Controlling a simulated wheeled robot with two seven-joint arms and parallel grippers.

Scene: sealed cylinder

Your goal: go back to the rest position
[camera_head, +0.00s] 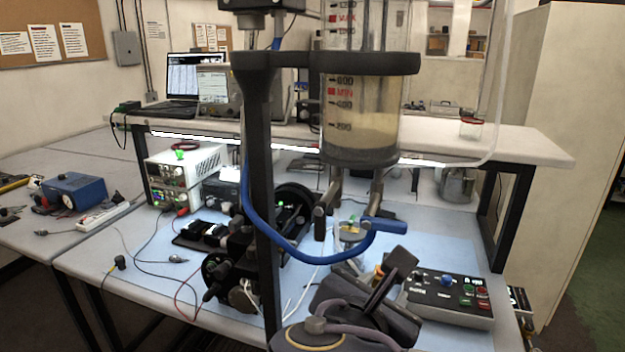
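A clear cylinder (360,125) with red MAX and MIN marks stands upright in the upper middle, held by a dark ring on a black post (262,190). Its lower part holds a tan filling, and its top is cut off by the frame. A grey arm of mine enters at the bottom, just right of the middle, and seems to be the right one. Its dark end, the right gripper (392,278), is beside the control box, apart from the cylinder. Its finger opening is not clear. My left gripper is not in view.
A blue hose (290,248) loops below the cylinder. A control box (449,297) with coloured buttons stands at the right of the blue-topped bench (130,262). A power supply (186,172), a laptop (196,78) and loose cables are at the left and back.

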